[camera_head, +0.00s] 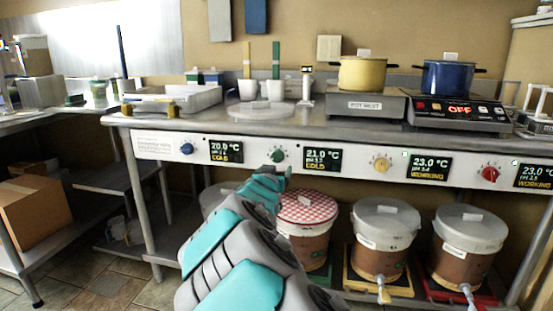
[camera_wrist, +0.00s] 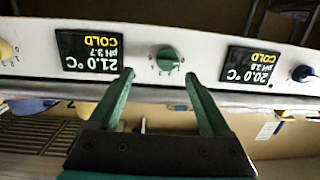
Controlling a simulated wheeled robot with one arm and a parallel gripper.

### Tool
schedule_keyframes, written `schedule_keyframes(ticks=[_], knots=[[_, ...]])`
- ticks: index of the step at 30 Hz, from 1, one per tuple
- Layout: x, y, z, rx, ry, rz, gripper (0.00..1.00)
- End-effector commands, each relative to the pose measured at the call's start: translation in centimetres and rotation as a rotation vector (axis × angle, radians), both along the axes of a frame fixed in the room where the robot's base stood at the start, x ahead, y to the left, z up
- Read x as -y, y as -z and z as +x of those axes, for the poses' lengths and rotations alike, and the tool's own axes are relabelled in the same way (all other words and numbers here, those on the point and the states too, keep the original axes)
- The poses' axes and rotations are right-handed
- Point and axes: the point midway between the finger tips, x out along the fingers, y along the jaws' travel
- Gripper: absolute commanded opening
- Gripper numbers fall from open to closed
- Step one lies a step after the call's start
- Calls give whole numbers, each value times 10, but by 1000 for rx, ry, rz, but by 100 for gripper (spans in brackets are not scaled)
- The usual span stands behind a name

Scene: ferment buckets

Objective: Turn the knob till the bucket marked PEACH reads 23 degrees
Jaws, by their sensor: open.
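The control strip (camera_head: 225,165) carries a blue knob (camera_head: 187,148) by a display (camera_head: 226,151) reading 20.0 °C COLD. A green knob (camera_head: 277,154) sits by a display (camera_head: 321,159) reading 21.0 °C COLD. A yellow knob (camera_head: 381,164) and a red knob (camera_head: 489,174) sit by displays reading 23.0 °C. My gripper (camera_wrist: 159,76) is open, its fingertips just short of the green knob (camera_wrist: 168,58), one to each side in the wrist view. Buckets stand below: one with a red-checked cover (camera_head: 306,208), two with pale lids (camera_head: 385,222) (camera_head: 468,230), and one mostly hidden by my arm. No PEACH label is legible.
A yellow pot (camera_head: 362,74) stands on the pot rest, and a blue pot (camera_head: 447,78) on a hot plate (camera_head: 458,113) reading OFF. A white tray (camera_head: 172,99) and cups stand on the counter. A cardboard box (camera_head: 36,211) is on a low shelf at left.

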Motion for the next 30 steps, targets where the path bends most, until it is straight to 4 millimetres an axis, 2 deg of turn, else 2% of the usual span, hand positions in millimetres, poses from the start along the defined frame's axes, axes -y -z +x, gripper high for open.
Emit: schedule_keyframes(ticks=[3, 7, 11, 24, 30], knots=[[-14, 1, 9, 70, 24, -15, 82], [-19, -1, 13, 102, 39, -21, 82], [-15, -1, 21, 105, 44, -20, 82], [-1, -1, 75, 104, 41, -18, 82], [3, -1, 86, 103, 43, -20, 82]])
